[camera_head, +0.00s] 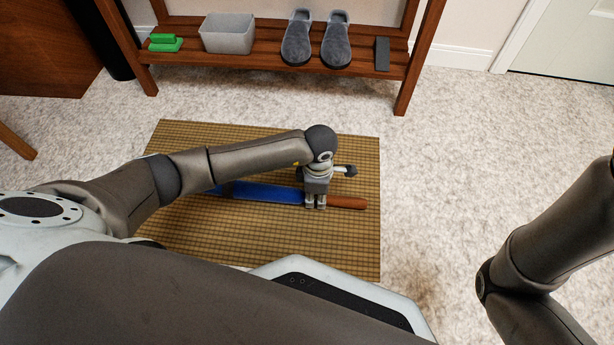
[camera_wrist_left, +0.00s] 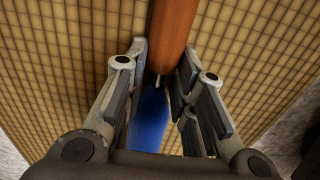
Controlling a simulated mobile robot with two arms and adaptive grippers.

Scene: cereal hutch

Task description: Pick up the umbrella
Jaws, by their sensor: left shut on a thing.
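The umbrella is blue with a brown wooden handle. In the head view the umbrella (camera_head: 262,192) lies across the woven mat (camera_head: 230,135), its handle pointing right. My left gripper (camera_head: 316,204) reaches down over it and is shut on it near where the blue part meets the handle. In the left wrist view the umbrella (camera_wrist_left: 150,125) runs between the two fingers of the left gripper (camera_wrist_left: 162,85), with the handle at the top. My left forearm hides part of the blue end. I cannot tell whether the umbrella touches the mat. My right gripper is out of view.
A wooden rack (camera_head: 270,62) stands behind the mat, holding a grey bin (camera_head: 228,36), grey shoes (camera_head: 318,40), a green object (camera_head: 165,44) and a dark block (camera_head: 382,54). Pale carpet (camera_head: 450,130) is clear to the right. A door (camera_head: 570,45) is at the back right.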

